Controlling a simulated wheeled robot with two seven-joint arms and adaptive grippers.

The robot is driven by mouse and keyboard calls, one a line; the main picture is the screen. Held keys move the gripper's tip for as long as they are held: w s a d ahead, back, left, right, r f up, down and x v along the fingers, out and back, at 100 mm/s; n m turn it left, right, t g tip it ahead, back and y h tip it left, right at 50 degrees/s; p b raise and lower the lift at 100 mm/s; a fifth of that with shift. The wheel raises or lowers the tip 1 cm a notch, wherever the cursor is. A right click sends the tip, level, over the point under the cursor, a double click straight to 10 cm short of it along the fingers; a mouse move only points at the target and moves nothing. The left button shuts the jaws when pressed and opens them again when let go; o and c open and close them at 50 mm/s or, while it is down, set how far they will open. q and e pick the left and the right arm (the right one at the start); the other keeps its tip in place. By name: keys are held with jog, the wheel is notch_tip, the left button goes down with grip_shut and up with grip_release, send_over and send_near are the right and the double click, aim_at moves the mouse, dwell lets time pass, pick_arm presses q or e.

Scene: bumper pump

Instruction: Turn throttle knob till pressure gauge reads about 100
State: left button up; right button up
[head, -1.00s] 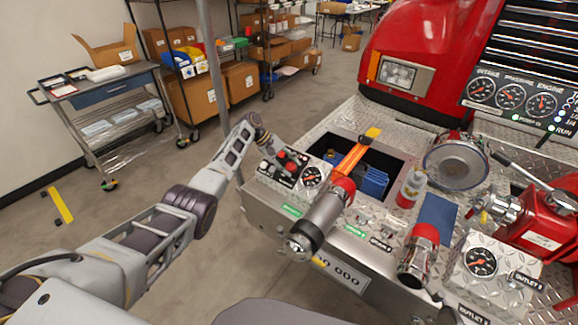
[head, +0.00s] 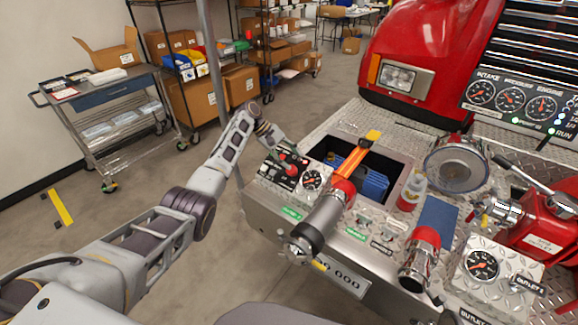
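My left gripper (head: 277,148) is over the small control panel (head: 265,172) at the left of the bumper deck. A small round gauge (head: 312,180) sits just right of the knobs. A dash panel at upper right has several gauges, the middle one (head: 510,98) apparently for pressure. Its needle is too small to read surely. My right gripper is out of view.
Another outlet gauge (head: 482,264) is at right. Open floor lies left of the bumper.

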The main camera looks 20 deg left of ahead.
pick_arm(q)
jog(key=shift+s+r, duration=0.1)
jog(key=shift+r, duration=2.15)
jog(key=shift+f, duration=0.15)
